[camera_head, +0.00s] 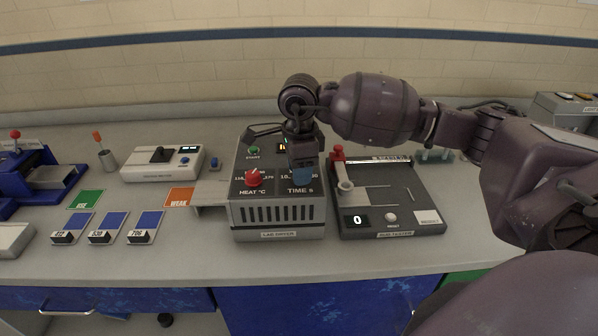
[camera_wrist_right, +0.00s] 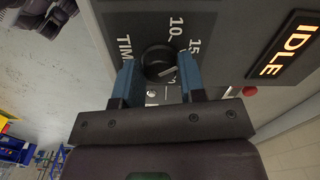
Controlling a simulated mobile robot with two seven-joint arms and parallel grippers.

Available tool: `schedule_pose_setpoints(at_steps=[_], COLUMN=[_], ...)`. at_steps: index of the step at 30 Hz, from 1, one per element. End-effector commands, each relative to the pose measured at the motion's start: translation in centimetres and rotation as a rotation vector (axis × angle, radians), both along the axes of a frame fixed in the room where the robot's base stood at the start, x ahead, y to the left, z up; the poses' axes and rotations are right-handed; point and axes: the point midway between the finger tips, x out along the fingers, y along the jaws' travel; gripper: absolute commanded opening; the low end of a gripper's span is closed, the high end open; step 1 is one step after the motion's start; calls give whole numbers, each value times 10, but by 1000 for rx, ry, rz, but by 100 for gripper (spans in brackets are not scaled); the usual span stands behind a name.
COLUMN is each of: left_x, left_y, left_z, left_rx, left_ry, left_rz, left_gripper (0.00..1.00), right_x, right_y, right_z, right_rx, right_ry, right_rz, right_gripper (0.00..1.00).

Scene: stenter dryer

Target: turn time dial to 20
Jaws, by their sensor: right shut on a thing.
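The lab dryer (camera_head: 278,213) stands on the bench in the middle of the head view. Its time dial (camera_wrist_right: 158,62) is a round black knob with a small white mark, seen in the right wrist view. The numbers 10 and 15 and part of the TIME label are printed around it. My right gripper (camera_wrist_right: 160,77) has its blue fingers on opposite sides of the dial and is shut on it. In the head view the right gripper (camera_head: 302,175) comes down over the panel and hides the dial. My left gripper is out of view.
A red heat dial (camera_head: 253,178) and a green start button (camera_head: 253,151) sit left of my gripper. The dryer's display (camera_wrist_right: 285,51) reads IDLE. A tester (camera_head: 388,200) showing 0 stands close on the right. A moisture meter (camera_head: 162,163) stands to the left.

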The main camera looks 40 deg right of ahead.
Motion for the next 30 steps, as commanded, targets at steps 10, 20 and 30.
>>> schedule_pose_setpoints(at_steps=[10,20,30], left_x=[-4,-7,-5], left_y=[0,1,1], left_z=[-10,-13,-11], left_rx=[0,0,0], left_ry=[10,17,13], left_rz=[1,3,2], left_gripper=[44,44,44], right_x=[0,0,0], right_y=[0,0,0], right_z=[0,0,1], right_rx=[-1,0,0], right_ry=[0,-1,-1], right_rz=[-329,-633,-863], right_gripper=[14,14,14])
